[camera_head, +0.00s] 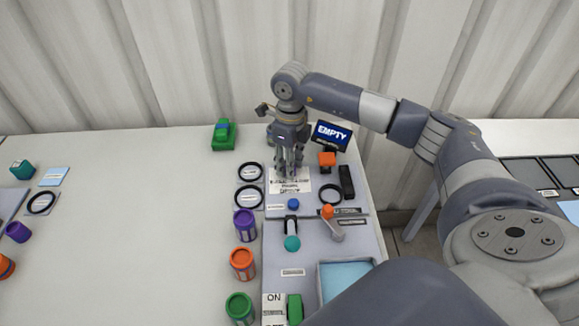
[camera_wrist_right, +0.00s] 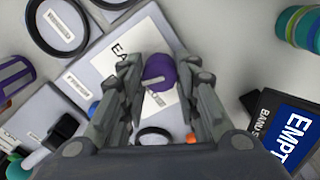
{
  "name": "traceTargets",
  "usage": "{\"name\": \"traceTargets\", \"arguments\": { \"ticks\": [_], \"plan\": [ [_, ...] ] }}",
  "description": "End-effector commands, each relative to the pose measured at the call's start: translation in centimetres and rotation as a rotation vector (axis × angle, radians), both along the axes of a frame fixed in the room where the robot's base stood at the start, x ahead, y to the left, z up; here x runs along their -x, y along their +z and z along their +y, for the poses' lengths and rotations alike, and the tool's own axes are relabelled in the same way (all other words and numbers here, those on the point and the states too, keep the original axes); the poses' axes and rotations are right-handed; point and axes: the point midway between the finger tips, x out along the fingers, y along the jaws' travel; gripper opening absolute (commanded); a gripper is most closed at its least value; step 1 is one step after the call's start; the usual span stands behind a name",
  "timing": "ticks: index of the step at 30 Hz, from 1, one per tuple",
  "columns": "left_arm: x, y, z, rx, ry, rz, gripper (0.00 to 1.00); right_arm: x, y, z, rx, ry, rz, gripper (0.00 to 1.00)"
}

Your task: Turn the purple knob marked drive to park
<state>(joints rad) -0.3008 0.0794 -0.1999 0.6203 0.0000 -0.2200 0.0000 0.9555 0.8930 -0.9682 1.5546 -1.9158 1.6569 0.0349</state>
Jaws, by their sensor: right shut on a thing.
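The purple knob (camera_wrist_right: 159,72) is in the right wrist view, between the two fingers of my right gripper. A white card with partly hidden lettering lies around it. In the head view my right gripper (camera_head: 289,170) points down over the white card (camera_head: 291,188) at the back of the grey panel (camera_head: 277,243), and its fingers hide the knob. The gripper is shut on the purple knob. I cannot read which marking the knob faces. My left gripper is not in view.
A screen reading EMPTY (camera_head: 333,134) and an orange block (camera_head: 327,159) stand close right of the gripper. Black rings (camera_head: 249,197) lie left of it. Purple (camera_head: 245,225), orange (camera_head: 243,263) and green (camera_head: 239,308) cans line the panel's left side.

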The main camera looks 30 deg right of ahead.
Motion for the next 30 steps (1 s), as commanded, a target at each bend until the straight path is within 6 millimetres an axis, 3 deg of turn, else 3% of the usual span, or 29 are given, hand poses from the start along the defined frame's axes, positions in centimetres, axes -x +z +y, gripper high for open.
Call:
{"name": "traceTargets", "arguments": {
  "ticks": [13, 30],
  "plan": [
    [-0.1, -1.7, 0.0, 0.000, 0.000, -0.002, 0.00, -0.1, 0.0, 0.0, 0.001, 0.251, -0.002, 0.06],
    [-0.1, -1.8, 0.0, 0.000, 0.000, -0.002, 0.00, -0.1, 0.1, 0.0, 0.000, 0.295, -0.003, 0.06]
  ]
}}
